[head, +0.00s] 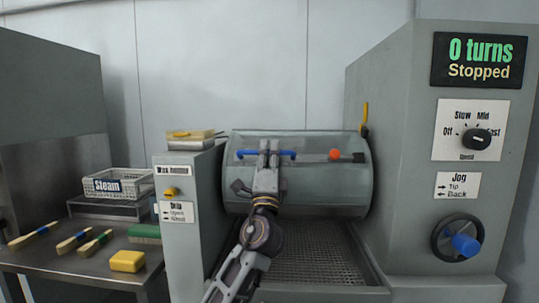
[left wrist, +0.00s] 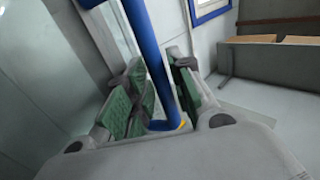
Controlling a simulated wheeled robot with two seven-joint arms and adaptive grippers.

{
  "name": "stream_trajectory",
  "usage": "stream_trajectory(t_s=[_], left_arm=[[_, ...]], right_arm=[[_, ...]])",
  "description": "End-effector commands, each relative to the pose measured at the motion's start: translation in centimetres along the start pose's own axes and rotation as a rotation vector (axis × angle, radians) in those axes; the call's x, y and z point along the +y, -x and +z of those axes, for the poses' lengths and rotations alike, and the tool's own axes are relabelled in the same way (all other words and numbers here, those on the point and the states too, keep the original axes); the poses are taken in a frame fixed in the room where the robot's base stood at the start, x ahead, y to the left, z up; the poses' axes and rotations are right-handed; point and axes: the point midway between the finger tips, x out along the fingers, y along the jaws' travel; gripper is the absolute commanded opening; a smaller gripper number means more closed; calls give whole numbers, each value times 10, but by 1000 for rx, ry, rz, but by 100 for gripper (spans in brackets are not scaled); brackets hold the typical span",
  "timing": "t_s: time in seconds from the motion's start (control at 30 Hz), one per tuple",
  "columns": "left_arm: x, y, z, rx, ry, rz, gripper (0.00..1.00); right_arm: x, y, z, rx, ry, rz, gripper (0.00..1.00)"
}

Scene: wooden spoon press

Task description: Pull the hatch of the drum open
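The grey drum (head: 315,187) lies in its housing at the centre of the head view. Its hatch has a blue bar handle (head: 287,153) across the top front, and an orange knob (head: 335,155) on a dark latch to the right. The hatch looks closed. My left gripper (head: 268,150) reaches up from below to the bar. In the left wrist view the blue bar (left wrist: 147,50) passes between the green-padded fingers (left wrist: 165,95), which look closed around it. My right gripper is not in view.
A tall control cabinet (head: 435,200) stands right, reading "0 turns, Stopped", with a handwheel (head: 457,239). A grey box (head: 190,240) stands left of the drum. A bench (head: 85,265) holds brushes, a yellow sponge (head: 127,261) and a "Steam" basket (head: 120,183). A mesh tray (head: 310,250) lies below the drum.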

Motion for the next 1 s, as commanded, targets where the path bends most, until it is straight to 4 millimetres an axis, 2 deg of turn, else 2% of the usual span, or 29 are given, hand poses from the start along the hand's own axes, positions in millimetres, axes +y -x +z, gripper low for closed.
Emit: stream_trajectory(t_s=[0.37, 1.0], left_arm=[[1, 14, 0, 1, 0, 1, 23], [1, 72, 0, 0, 1, 2, 23]], right_arm=[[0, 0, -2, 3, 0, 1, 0], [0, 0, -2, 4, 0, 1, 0]])
